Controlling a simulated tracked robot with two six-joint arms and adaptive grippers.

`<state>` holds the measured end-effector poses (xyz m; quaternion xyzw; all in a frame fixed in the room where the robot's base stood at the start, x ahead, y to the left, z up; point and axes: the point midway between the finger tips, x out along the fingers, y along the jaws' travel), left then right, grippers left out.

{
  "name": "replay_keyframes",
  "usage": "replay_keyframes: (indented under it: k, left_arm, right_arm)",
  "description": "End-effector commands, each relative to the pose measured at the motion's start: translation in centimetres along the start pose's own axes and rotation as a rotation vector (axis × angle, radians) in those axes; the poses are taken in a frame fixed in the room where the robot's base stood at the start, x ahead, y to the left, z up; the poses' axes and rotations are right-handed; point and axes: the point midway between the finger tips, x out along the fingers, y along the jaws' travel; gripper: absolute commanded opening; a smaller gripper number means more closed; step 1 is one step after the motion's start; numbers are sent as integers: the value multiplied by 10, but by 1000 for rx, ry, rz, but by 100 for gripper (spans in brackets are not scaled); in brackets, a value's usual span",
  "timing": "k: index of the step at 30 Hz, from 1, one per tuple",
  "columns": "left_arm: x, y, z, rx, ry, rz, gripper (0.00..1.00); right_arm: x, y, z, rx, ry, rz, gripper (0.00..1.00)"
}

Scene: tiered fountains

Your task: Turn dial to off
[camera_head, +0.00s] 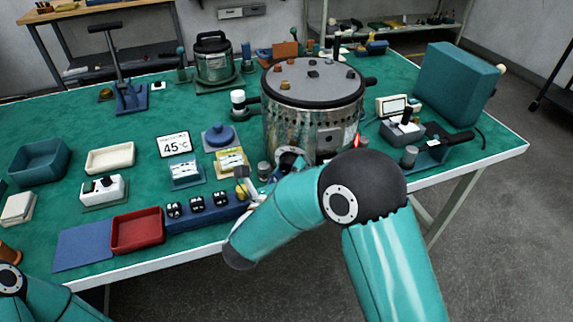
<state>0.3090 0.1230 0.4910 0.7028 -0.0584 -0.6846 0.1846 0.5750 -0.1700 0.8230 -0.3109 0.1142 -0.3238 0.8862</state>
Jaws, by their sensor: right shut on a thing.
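A blue block (210,215) with several black, white-marked pieces (197,203) in a row lies at the table's front edge. A small yellow knob (242,192) shows at its right end. My right gripper (244,178) is at this knob and looks shut on it; my forearm hides part of the grip. Which part is the dial, and its setting, I cannot read. A metal pot (300,128) with a dark-rimmed lid stands behind my right arm, and its lower front is partly covered. Of my left arm only links show at the lower left; its gripper is out of view.
A red tray (137,231), a blue mat (84,245) and a 45 °C display (174,144) lie to the left. A teal box (457,85) stands at the right. Open green tabletop lies at the left back.

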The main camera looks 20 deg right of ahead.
Motion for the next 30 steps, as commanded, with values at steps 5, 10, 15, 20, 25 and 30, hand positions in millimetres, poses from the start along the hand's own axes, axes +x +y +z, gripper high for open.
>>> replay_keyframes:
  k: [5,10,15,20,25,30]
  left_arm:
    - [-2,1,0,0,0,0,0]
    - [-2,1,0,0,0,0,0]
    - [-2,1,0,0,0,0,0]
    - [-2,1,0,0,0,0,0]
    - [-2,1,0,0,0,0,0]
    - [-2,1,0,0,0,0,0]
  right_arm:
    - [0,1,3,-11,-7,2,16]
    - [0,1,3,-12,-8,2,16]
    - [0,1,3,-11,-7,2,57]
    - [0,1,2,-11,-5,2,76]
    - [0,1,2,-12,-4,2,76]
    - [0,-2,5,-10,-4,1,76]
